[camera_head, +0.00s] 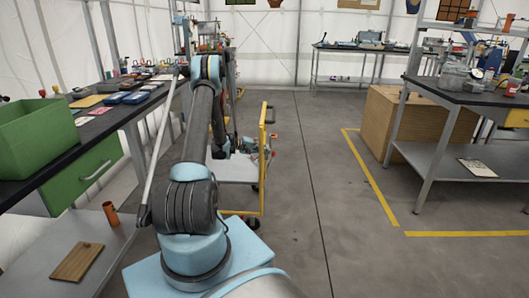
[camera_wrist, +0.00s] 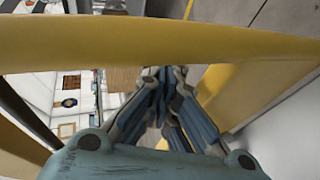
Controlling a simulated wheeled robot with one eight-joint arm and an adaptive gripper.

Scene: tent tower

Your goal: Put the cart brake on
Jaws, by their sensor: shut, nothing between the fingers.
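The cart (camera_head: 238,170) stands behind my arm in the head view, with a pale deck and an upright yellow frame (camera_head: 263,170) on its right. Its dark wheels are low by the floor. My arm hides much of its left part. I cannot make out the brake in either view. In the wrist view my gripper (camera_wrist: 165,74) is shut and empty, its tips close together. A broad yellow bar (camera_wrist: 150,45), apparently of the cart frame, crosses the wrist view very near the gripper. Whether they touch I cannot tell.
A long bench on the left holds a green bin (camera_head: 40,135) and flat trays. A lower shelf holds an orange cylinder (camera_head: 111,213) and a wooden board (camera_head: 77,262). The floor (camera_head: 305,190) right of the cart is clear. A large box (camera_head: 408,125) stands by the right bench.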

